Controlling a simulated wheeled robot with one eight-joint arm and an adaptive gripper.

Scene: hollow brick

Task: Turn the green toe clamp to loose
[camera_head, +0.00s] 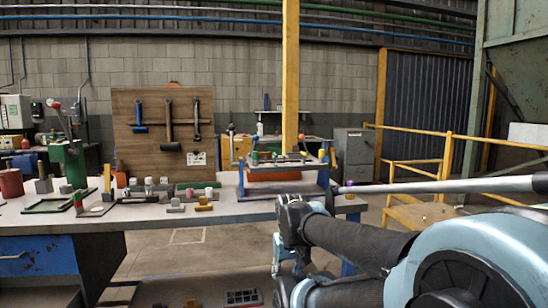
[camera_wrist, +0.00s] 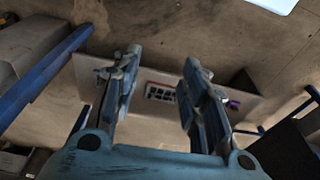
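A blue-framed fixture (camera_head: 285,178) stands at the right end of the workbench, with several small coloured parts along its top. A small green part (camera_head: 254,158) shows near its left end; it is too small to tell whether this is the green toe clamp or how it is set. My gripper (camera_wrist: 162,60) is open and empty in the wrist view, its two fingers well apart.
A yellow railing (camera_head: 420,162) stands at the right. Floor in front is mostly open.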

